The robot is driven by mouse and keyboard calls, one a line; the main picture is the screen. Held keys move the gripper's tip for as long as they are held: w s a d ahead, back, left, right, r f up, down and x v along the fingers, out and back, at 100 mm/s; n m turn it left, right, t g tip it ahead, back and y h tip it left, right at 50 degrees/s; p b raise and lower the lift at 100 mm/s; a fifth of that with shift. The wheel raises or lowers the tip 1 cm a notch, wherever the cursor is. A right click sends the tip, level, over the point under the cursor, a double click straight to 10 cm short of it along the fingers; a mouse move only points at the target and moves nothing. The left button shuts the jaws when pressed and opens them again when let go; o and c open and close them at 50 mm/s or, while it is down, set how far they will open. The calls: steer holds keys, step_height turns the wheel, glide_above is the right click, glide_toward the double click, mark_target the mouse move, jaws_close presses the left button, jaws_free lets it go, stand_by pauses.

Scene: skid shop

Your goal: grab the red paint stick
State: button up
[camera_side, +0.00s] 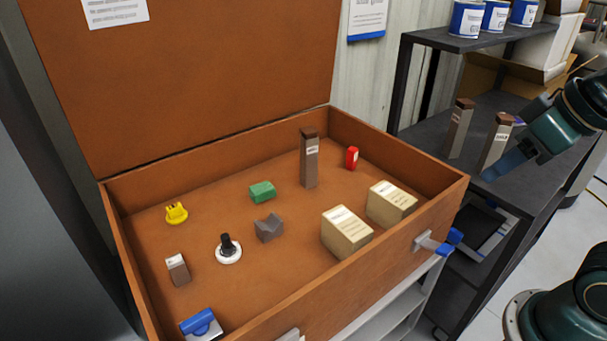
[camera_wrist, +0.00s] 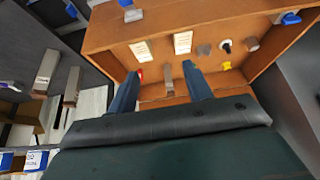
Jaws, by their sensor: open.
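The red paint stick (camera_side: 352,158) is a small red block standing upright in the brown open case, near its back wall. In the wrist view the red stick (camera_wrist: 140,73) shows small, just beside the tip of the left finger. My gripper (camera_side: 492,172) is at the right of the side view, over the dark shelf and outside the case, well apart from the stick. In the wrist view my gripper (camera_wrist: 161,69) has its two blue fingers spread wide with nothing held between them.
The case (camera_side: 450,200) has raised walls and an upright lid. A tall brown stick (camera_side: 309,160) stands left of the red one; two beige blocks (camera_side: 391,203) lie in front. Brown posts (camera_side: 495,142) stand on the shelf near my gripper. Paint cans (camera_side: 467,18) stand above.

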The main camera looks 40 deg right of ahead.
steer(key=w+d+r, duration=0.2)
steer(key=w, duration=1.1)
steer(key=n+y, duration=0.1)
steer(key=n, duration=0.1)
glide_above(356, 150)
steer(key=s+d, duration=0.1)
steer(key=s, duration=0.5)
step_height(356, 150, down, 20)
steer(key=f, duration=0.1)
steer(key=shift+t, duration=0.4)
steer(key=shift+x, duration=4)
steer(key=shift+w, duration=0.15)
steer(key=shift+x, duration=2.55)
steer(key=shift+a, duration=0.1)
